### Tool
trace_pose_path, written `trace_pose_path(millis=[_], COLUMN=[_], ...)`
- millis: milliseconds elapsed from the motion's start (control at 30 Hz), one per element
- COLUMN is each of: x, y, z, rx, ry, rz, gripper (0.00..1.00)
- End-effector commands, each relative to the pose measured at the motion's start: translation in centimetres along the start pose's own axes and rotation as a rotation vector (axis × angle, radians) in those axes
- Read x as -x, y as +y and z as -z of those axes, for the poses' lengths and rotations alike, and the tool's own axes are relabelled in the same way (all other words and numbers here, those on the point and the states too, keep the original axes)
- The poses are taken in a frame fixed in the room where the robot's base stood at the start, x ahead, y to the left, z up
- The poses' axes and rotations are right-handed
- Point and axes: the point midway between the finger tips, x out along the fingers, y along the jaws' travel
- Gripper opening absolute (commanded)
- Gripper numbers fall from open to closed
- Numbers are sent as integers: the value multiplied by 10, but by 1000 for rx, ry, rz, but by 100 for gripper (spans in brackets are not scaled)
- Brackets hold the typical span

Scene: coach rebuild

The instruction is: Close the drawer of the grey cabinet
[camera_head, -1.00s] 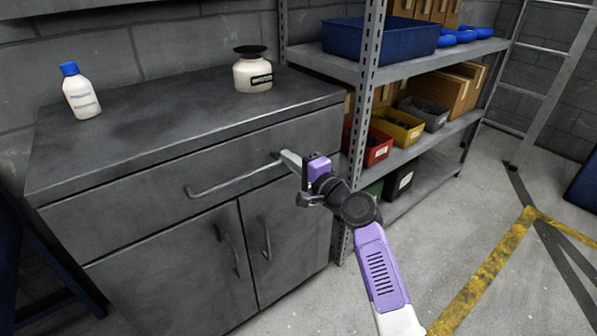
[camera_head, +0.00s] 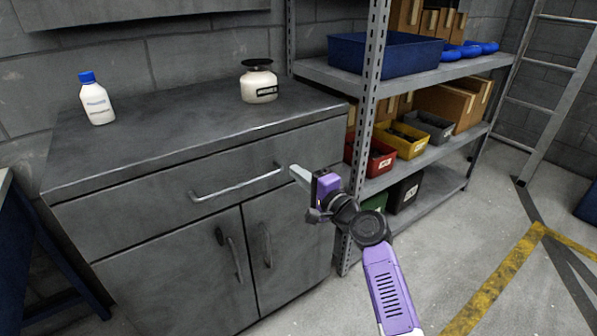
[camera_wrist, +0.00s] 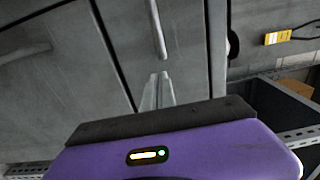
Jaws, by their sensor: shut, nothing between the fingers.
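The grey cabinet (camera_head: 120,170) stands at the left in the head view. Its wide drawer (camera_head: 150,203) is under the worktop, above two doors. The drawer front looks flush or nearly flush with the doors; I cannot tell if a small gap is left. The drawer's bar handle (camera_head: 235,186) also shows in the wrist view (camera_wrist: 158,30). My gripper (camera_head: 294,171) is shut and empty, in front of the drawer's right part, just right of the handle's end. In the wrist view its fingertips (camera_wrist: 157,76) point at the drawer front; contact cannot be told.
A white bottle with a blue cap (camera_head: 97,100) and a cream jar (camera_head: 258,84) stand on the worktop. A metal shelf unit (camera_head: 370,90) with bins stands close right of the cabinet. Open floor (camera_head: 440,240) lies to the right, with a ladder (camera_head: 555,90) behind.

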Motion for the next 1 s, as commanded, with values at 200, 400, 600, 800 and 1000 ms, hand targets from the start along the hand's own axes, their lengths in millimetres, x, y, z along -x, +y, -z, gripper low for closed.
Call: trace_pose_path(millis=[200, 400, 600, 800, 1000], x=[28, 61, 90, 101, 103], y=[-1, -1, 0, 1, -6], z=[1, 1, 1, 1, 14], rx=[-2, -1, -1, -1, 87], ry=[1, 2, 1, 1, 56], rz=[0, 0, -1, 0, 16], gripper=[0, 0, 0, 0, 0])
